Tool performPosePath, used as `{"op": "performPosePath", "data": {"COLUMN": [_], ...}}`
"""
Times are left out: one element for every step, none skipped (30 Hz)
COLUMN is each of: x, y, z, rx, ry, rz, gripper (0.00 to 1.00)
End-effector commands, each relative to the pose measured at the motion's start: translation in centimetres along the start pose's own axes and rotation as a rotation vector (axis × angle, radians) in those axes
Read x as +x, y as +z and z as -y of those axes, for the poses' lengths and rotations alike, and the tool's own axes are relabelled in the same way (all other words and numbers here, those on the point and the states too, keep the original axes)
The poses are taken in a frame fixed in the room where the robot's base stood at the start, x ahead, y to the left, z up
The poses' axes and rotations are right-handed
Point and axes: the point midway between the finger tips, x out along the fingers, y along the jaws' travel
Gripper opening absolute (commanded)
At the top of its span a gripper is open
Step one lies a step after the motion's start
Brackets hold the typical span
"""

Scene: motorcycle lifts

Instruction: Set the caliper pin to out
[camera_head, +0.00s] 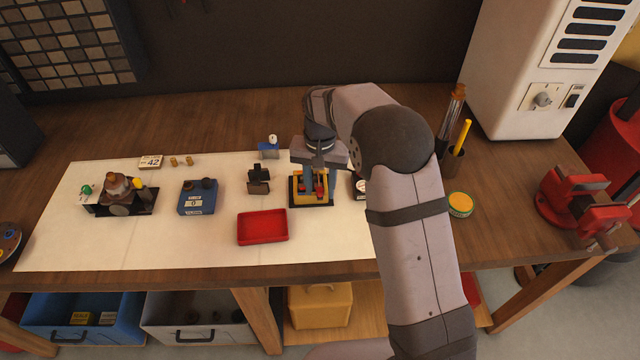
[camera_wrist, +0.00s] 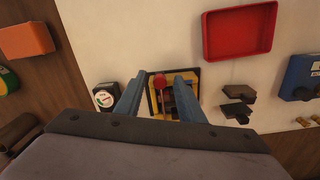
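A yellow and black fixture (camera_head: 312,201) with red parts stands on the pale mat, and it also shows in the wrist view (camera_wrist: 181,78). A red round-headed pin (camera_wrist: 159,81) rises from it; I take it for the caliper pin. Whether the pin is in or out I cannot tell. My gripper (camera_head: 319,190) points down over the fixture. Its two blue fingers (camera_wrist: 160,77) are apart, with the red head showing between their tips in the wrist view. Contact with the pin is not visible. My gripper and wrist hide part of the fixture in the head view.
A red tray (camera_head: 262,241), a small black block (camera_head: 258,186) and a blue box (camera_head: 197,204) are left of the fixture. A round dial gauge (camera_wrist: 105,98) stands close beside it. A red vise (camera_head: 580,205) is at the far right. The mat's front left is bare.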

Motion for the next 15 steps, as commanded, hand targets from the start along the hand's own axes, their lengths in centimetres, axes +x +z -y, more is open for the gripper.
{"op": "performPosePath", "data": {"x": [0.05, 0.05, 0.05, 0.05, 0.05, 0.05, 0.04, 0.04, 0.04, 0.03, 0.03, 0.03, 0.03, 0.02, 0.02], "y": [0.01, 0.01, 0.01, 0.01, 0.01, 0.01, 0.01, 0.01, 0.01, 0.01, 0.01, 0.01, 0.01, 0.01, 0.04], "z": [-0.01, 0.0, 0.0, -0.01, -0.01, -0.01, -0.01, -0.01, 0.0, -0.01, -0.01, -0.01, -0.01, -0.01, -0.02], "rx": [0.0, 0.0, 0.0, 0.0, 0.0, 0.0, 0.0, 0.0, 0.0, 0.0, 0.0, 0.0, 0.0, 0.0, 0.0], "ry": [0.0, 0.0, 0.0, 0.0, 0.0, 0.0, 0.0, 0.0, 0.0, 0.0, 0.0, 0.0, 0.0, 0.0, 0.0], "rz": [0.0, 0.0, 0.0, 0.0, 0.0, 0.0, 0.0, 0.0, 0.0, 0.0, 0.0, 0.0, 0.001, 0.0, 0.0], "gripper": [0.35, 0.35, 0.35, 0.35, 0.35, 0.33, 0.26, 0.19, 0.09, 0.02, 0.0, 0.0, 0.0, 0.0, 0.0]}}
